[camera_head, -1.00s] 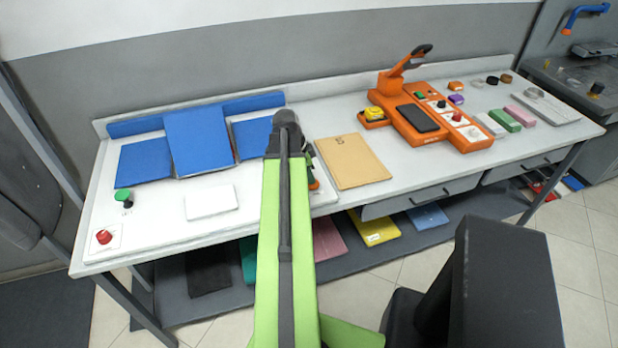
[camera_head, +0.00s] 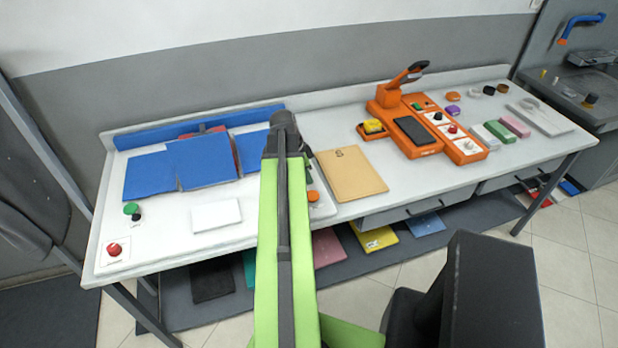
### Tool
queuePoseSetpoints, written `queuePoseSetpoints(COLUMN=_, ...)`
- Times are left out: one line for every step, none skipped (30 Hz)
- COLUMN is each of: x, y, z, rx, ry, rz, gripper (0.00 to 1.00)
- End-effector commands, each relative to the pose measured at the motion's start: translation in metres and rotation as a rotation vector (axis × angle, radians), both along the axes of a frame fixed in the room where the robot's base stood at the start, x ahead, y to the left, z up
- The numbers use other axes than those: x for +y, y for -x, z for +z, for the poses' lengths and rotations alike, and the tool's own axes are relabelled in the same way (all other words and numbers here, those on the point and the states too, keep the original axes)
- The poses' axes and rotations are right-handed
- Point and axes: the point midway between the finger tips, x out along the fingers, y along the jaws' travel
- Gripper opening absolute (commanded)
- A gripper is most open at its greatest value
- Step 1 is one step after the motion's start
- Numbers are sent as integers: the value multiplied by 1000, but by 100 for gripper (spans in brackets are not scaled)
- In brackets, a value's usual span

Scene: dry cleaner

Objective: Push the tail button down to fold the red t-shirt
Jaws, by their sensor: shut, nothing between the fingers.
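The blue folding board has a left panel (camera_head: 150,177), a middle panel (camera_head: 202,163) and a right panel (camera_head: 252,144). The middle panel is tilted, overlapping the side panels. Small parts of the red t-shirt (camera_head: 237,152) show at its far and right edges; the rest is hidden. A green button (camera_head: 131,209) and a red button (camera_head: 116,249) are at the left. An orange button (camera_head: 313,196) is just right of my arm. No label shows which is the tail button. My arm reaches over the table between board and envelope; its fingertips are hidden behind it.
A white card (camera_head: 216,215) lies in front of the board. A tan envelope (camera_head: 349,174) lies right of my arm. The orange machine (camera_head: 425,147) with a raised handle stands further right. Coloured folded items, including a yellow one (camera_head: 374,238), lie on the lower shelf.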

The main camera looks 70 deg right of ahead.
Motion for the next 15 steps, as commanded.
queuePoseSetpoints(x=2, y=-3, z=25, rx=0, ry=0, rz=1, gripper=0)
queuePoseSetpoints(x=3, y=-5, z=32, rx=0, ry=0, rz=2, gripper=0)
queuePoseSetpoints(x=5, y=-7, z=41, rx=1, ry=1, rz=2, gripper=0)
queuePoseSetpoints(x=6, y=-9, z=48, rx=1, ry=1, rz=2, gripper=0)
queuePoseSetpoints(x=7, y=-11, z=54, rx=1, ry=1, rz=2, gripper=0)
queuePoseSetpoints(x=8, y=-13, z=60, rx=0, ry=1, rz=1, gripper=0)
queuePoseSetpoints(x=9, y=-14, z=64, rx=0, ry=1, rz=1, gripper=0)
queuePoseSetpoints(x=10, y=-15, z=67, rx=1, ry=1, rz=2, gripper=0)
queuePoseSetpoints(x=11, y=-16, z=70, rx=1, ry=1, rz=2, gripper=0)
queuePoseSetpoints(x=11, y=-17, z=71, rx=1, ry=1, rz=2, gripper=0)
queuePoseSetpoints(x=12, y=-18, z=71, rx=0, ry=2, rz=3, gripper=0)
queuePoseSetpoints(x=12, y=-18, z=71, rx=1, ry=2, rz=3, gripper=0)
queuePoseSetpoints(x=12, y=-18, z=71, rx=1, ry=2, rz=3, gripper=0)
queuePoseSetpoints(x=12, y=-18, z=70, rx=1, ry=2, rz=3, gripper=0)
queuePoseSetpoints(x=12, y=-18, z=69, rx=1, ry=2, rz=3, gripper=0)
